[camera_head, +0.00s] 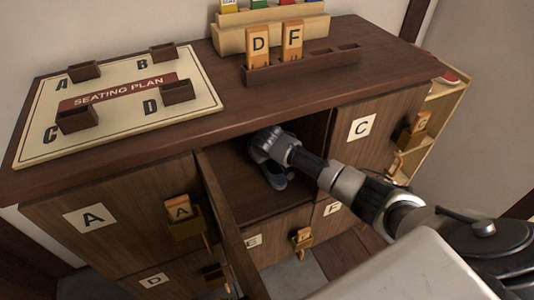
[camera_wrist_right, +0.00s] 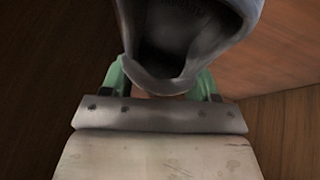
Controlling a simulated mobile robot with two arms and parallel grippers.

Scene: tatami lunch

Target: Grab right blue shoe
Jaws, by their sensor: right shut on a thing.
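A blue-grey shoe (camera_head: 275,182) is inside the open cabinet compartment, partly covered by my right arm. My right gripper (camera_head: 268,158) reaches into this compartment from the right and is at the shoe. In the right wrist view, the shoe (camera_wrist_right: 165,78) fills the top middle, with its dark opening facing the camera. The green fingers of my right gripper (camera_wrist_right: 160,85) are on either side of it, shut on it. The fingertips are hidden behind the shoe. I cannot tell whether a second shoe is there. My left gripper is not in view.
An open door (camera_head: 228,235) stands out at the compartment's left edge. Closed doors A (camera_head: 90,216) and C (camera_head: 362,127) flank the opening. The cabinet top carries a seating plan board (camera_head: 115,105) and a holder (camera_head: 300,70) with tags D and F.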

